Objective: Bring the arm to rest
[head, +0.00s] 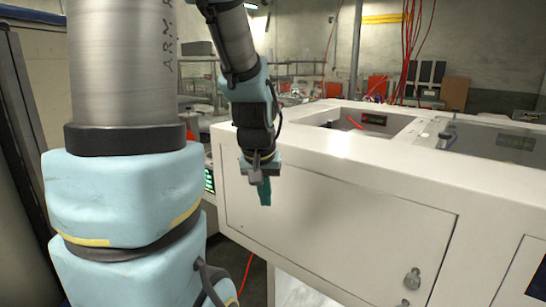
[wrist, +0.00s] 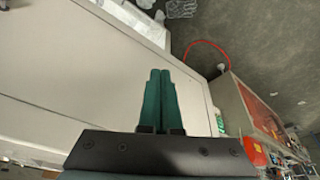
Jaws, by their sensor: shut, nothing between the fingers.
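My gripper (head: 264,192) hangs at the end of my arm in the head view, pointing down. It is in front of the white cabinet (head: 330,215), near its left end and below its top edge. In the wrist view the two green fingers of my gripper (wrist: 160,74) lie side by side, shut, with nothing between them. The cabinet's pale side (wrist: 70,60) fills the left of the wrist view. I cannot tell how wide the gap between the fingers and the cabinet is.
A red cable (wrist: 212,45) lies on the grey floor (wrist: 270,35).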

